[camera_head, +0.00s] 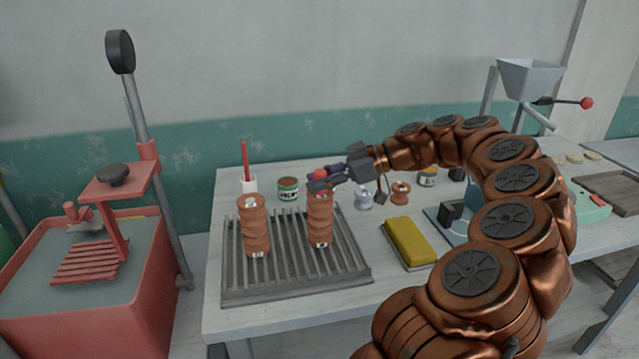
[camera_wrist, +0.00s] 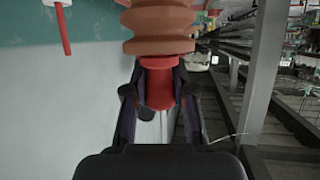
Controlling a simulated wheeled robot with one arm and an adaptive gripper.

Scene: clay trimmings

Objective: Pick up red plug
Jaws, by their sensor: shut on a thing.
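The red plug (camera_wrist: 160,88) is between the two dark fingers of my gripper (camera_wrist: 159,98) in the wrist view. In the head view a bit of red plug (camera_head: 320,174) shows at my gripper (camera_head: 322,181), at the top of the right ridged clay column (camera_head: 320,222). The gripper is shut on the plug. In the wrist view the plug meets the end of the ridged clay column (camera_wrist: 158,28). I cannot tell whether it is still seated in it. The fingers hide part of the plug in the head view.
A second clay column (camera_head: 254,228) stands to the left on the slatted grey rack (camera_head: 285,262). A green-labelled can (camera_head: 287,189) and a white cup with a red stick (camera_head: 248,184) stand behind. A yellow block (camera_head: 408,241) lies to the right. A red press (camera_head: 110,230) stands left of the table.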

